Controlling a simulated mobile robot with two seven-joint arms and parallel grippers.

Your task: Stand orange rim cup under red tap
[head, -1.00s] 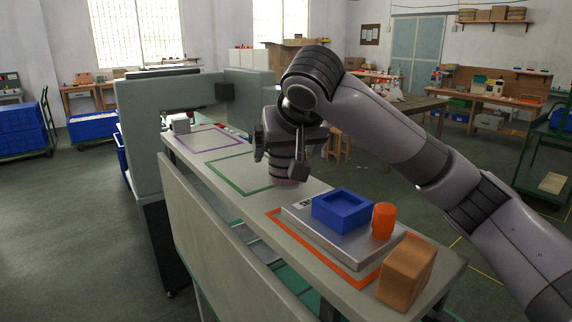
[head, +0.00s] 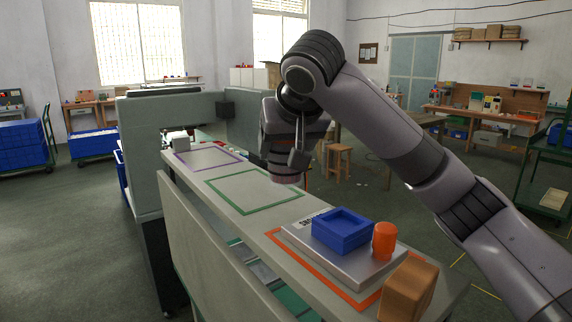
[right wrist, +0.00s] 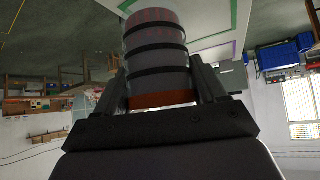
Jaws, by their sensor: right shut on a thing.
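My right gripper (head: 292,155) is shut on a grey cup with dark bands. In the right wrist view the cup (right wrist: 156,48) sits between the two fingers of the gripper (right wrist: 160,85). Its orange rim (right wrist: 162,99) is at the palm side and its reddish end points away. In the head view only the cup's reddish lower end (head: 285,178) shows below the gripper, in the air beside the bench's green frame. I cannot make out a red tap for sure. My left gripper is not in view.
A grey bench (head: 262,231) bears purple, green and orange frames. A blue tray (head: 342,240), an orange cylinder (head: 384,241) and a brown block (head: 408,291) stand at its near end. A grey machine (head: 140,150) and a pale block (head: 178,141) are at the far left.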

